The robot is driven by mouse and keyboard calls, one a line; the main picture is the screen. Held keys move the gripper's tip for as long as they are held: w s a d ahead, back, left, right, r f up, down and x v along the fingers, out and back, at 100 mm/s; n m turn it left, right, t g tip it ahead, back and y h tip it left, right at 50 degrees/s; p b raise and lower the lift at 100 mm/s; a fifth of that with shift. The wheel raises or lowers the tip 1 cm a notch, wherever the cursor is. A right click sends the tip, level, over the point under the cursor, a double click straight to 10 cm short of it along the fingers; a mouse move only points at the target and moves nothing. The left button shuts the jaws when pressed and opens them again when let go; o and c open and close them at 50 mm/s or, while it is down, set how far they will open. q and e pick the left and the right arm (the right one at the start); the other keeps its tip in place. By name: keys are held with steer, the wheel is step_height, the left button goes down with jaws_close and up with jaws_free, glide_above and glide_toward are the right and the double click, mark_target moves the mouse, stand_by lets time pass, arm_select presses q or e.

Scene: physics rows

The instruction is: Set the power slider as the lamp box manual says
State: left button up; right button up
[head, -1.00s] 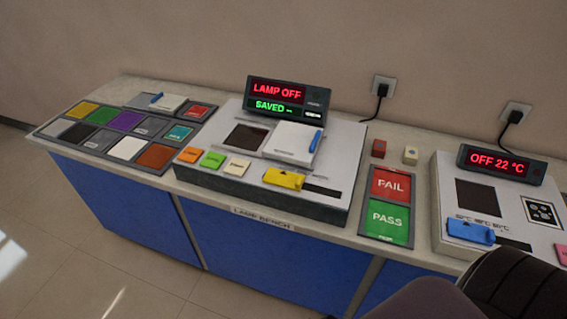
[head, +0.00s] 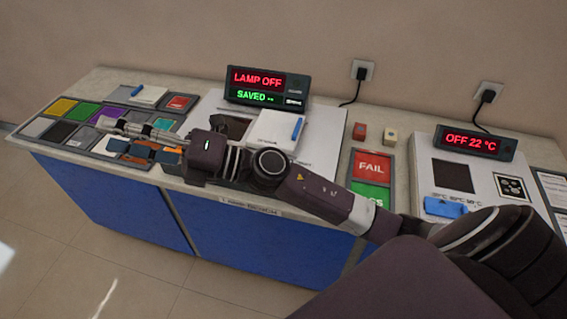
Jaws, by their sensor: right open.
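The lamp box (head: 325,125) stands mid-bench, and its display (head: 267,88) reads "LAMP OFF" and "SAVED --". A white panel with a blue handle (head: 272,130) lies on its top, beside a dark window (head: 232,127). The yellow power slider is hidden behind my right arm. My right gripper (head: 106,134) is open and empty, pointing left over the tray of coloured tiles, left of the lamp box. I cannot make out any manual text; a small white pad with a blue piece (head: 147,95) lies at the back left. My left gripper is out of view.
The tile tray (head: 45,113) is at the bench's left. A FAIL/PASS panel (head: 371,166) is partly covered by my arm. A second box with a blue slider (head: 444,207) and an "OFF 22 °C" display (head: 472,142) is at right. Two small blocks (head: 360,131) lie behind the panel.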

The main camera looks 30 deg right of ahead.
step_height(320, 180, down, 10)
steer(key=s+a+n+g+h, duration=0.1)
steer(key=s+n+g+h, duration=0.15)
steer(key=n+g, duration=0.75)
steer(key=w+d+f+n+h, duration=0.1)
steer(key=d+f+n+h, duration=0.2)
steer(key=d+f+h, duration=0.4)
steer(key=d+h, duration=0.2)
steer(key=d, duration=0.6)
steer(key=d+f+m+g+h, duration=0.1)
steer(key=d+h, duration=0.2)
steer(key=d, duration=0.6)
steer(key=d+g+h, duration=0.1)
steer(key=d+h, duration=0.2)
steer(key=d, duration=0.6)
steer(key=shift+w+d+f+h, duration=0.25)
steer(key=shift+w, duration=0.05)
steer(key=shift+f, duration=0.35)
step_height(320, 180, down, 7)
steer(key=shift+p, duration=1.05)
steer(key=shift+c, duration=0.4)
